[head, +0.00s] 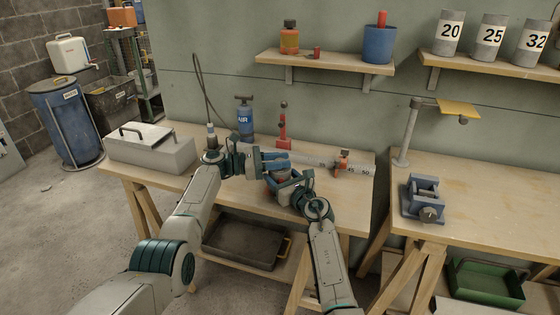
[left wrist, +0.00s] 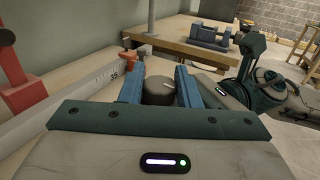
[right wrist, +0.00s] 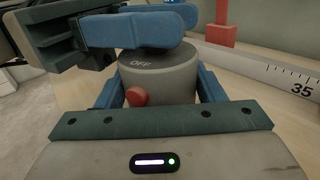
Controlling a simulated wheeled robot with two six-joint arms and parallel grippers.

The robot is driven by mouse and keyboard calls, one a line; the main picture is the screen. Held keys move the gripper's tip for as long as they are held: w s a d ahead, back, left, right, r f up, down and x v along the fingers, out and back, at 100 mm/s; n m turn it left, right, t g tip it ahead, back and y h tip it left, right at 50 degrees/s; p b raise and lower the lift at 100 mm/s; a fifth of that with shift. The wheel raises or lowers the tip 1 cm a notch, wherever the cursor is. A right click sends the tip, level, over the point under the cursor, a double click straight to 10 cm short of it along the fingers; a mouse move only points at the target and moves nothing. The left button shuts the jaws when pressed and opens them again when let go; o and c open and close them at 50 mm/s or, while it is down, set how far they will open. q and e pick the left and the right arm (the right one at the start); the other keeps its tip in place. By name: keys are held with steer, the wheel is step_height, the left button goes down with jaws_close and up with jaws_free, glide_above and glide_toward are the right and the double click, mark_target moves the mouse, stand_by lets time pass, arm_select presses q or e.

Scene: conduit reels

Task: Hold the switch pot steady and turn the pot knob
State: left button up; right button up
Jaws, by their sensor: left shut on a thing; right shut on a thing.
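The switch pot (right wrist: 165,78) is a grey cylinder marked OFF on top, with a red button (right wrist: 136,96) on its side, seen in the right wrist view. My right gripper (right wrist: 160,90) is shut on it, one blue finger on each side. The pot knob (left wrist: 158,90) is dark with a pale pointer line, seen in the left wrist view. My left gripper (left wrist: 160,82) is shut on it from above the pot, and its fingers hide the knob in the right wrist view. In the head view my left gripper (head: 274,161) and right gripper (head: 284,183) mostly cover the pot.
A long ruler (head: 318,163) with a red-orange stop (head: 342,163) lies behind the grippers. A red stand (head: 284,128), blue AIR pump (head: 245,118) and grey toolbox (head: 150,149) are also on this bench. A blue vise (head: 424,197) sits on the right bench.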

arm_select(q)
steer(key=o, duration=1)
steer(key=shift+c, duration=0.2)
steer(key=s+a, duration=0.1)
steer(key=a, duration=1.1)
steer(key=shift+s, duration=0.3)
